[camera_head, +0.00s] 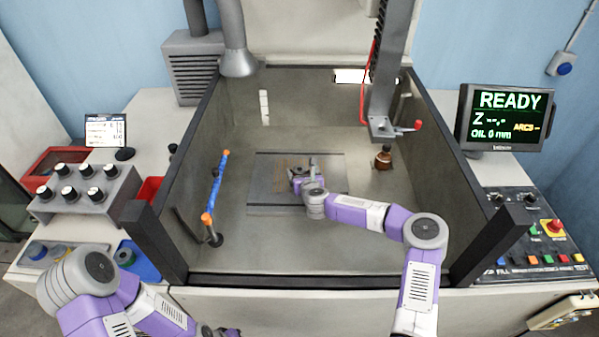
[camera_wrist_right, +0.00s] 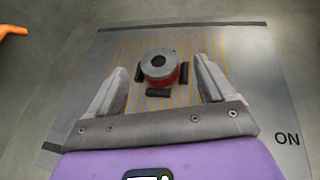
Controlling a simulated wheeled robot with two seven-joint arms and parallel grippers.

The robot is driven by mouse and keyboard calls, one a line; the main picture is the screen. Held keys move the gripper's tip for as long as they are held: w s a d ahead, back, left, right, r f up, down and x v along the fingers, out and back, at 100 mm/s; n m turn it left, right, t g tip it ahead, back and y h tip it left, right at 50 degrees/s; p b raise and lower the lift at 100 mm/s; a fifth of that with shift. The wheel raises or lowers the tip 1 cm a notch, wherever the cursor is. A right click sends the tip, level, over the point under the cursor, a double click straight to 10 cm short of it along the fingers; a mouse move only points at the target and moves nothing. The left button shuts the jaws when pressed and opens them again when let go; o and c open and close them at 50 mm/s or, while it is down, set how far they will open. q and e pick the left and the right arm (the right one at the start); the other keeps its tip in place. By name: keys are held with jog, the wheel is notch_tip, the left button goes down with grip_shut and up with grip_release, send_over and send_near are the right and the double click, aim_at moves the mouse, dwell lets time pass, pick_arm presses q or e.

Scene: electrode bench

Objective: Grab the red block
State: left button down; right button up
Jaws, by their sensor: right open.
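In the right wrist view the red block (camera_wrist_right: 162,84) is a short round piece with a grey ring-shaped top and a dark central hole. It rests on a grey plate (camera_wrist_right: 248,70) with thin orange lines, among small dark blocks. My right gripper (camera_wrist_right: 160,68) is open, with one finger on each side of the block in the picture and gaps between. In the head view my right gripper (camera_head: 308,168) is low over the plate (camera_head: 268,200), and I cannot make out the block by it. My left arm enters at the lower left, but its gripper does not show clearly.
Dark-edged tank walls surround the plate. An orange-and-blue hose (camera_head: 215,185) stands left of it, a brown bottle (camera_head: 383,157) right. A grey machine head (camera_head: 385,125) with a red-tipped lever hangs behind. The monitor (camera_head: 505,117) reads READY.

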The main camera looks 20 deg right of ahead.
aim_at(299, 168)
jog(key=shift+x, duration=1.8)
jog(key=shift+a, duration=0.1)
jog(key=c, duration=1.5)
